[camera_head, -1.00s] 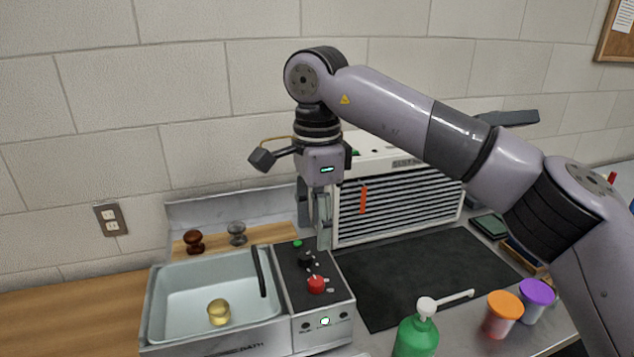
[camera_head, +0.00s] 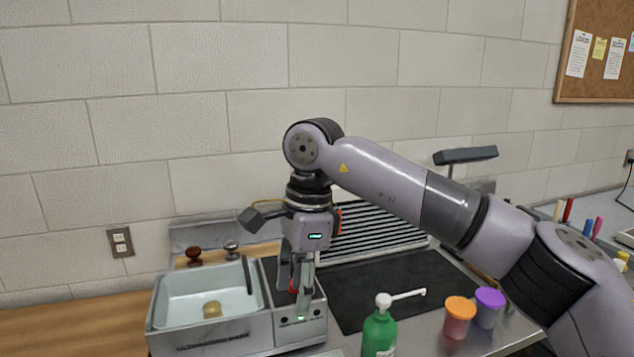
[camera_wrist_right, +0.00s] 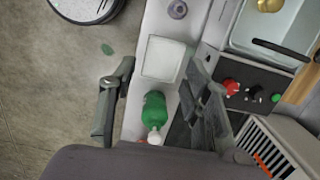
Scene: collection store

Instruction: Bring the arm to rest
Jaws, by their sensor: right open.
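My right gripper (camera_head: 295,294) hangs pointing down in the head view, in front of the control panel of the ultrasonic bath (camera_head: 213,337). Its fingers are apart with nothing between them. In the right wrist view the open fingers (camera_wrist_right: 160,65) frame the counter, with a green pump bottle (camera_wrist_right: 154,107) and a white square tray (camera_wrist_right: 163,58) seen below between them. The right arm comes in from the right, bent at the elbow. The gripper hides part of the panel and its red knob, which shows in the wrist view (camera_wrist_right: 231,87). My left gripper is not in view.
The green bottle (camera_head: 379,335) stands at the front. A slatted white unit (camera_head: 370,232) is behind the arm. The black mat (camera_head: 385,286) looks clear.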

